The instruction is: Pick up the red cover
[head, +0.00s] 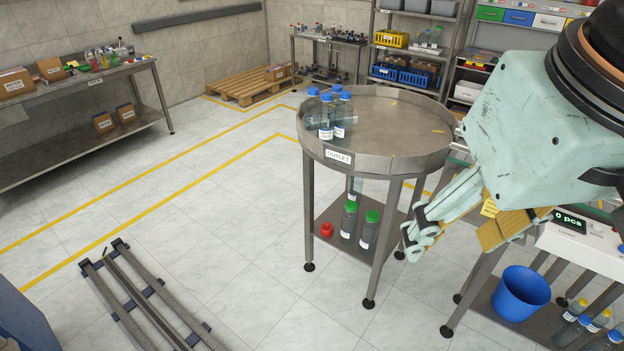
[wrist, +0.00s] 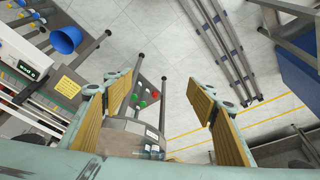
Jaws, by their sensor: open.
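The red cover (head: 326,229) is a small red piece on the lower shelf (head: 335,252) of the round outlet table, near the shelf's left side. It also shows as a small red spot in the wrist view (wrist: 155,96), between my fingers in the picture but well beyond them. My gripper (head: 452,238) is open and empty. In the head view it hangs to the right of the table, its fingers pointing down. The wrist view shows both yellow-padded fingers (wrist: 160,87) wide apart.
Green-capped bottles (head: 369,230) stand right of the cover on the same shelf. Blue-capped bottles (head: 327,115) stand on the round tabletop (head: 400,165) above. Table legs border the shelf. A blue bucket (head: 521,294) stands at right. Floor left of the table is open, with rails (head: 135,300) at lower left.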

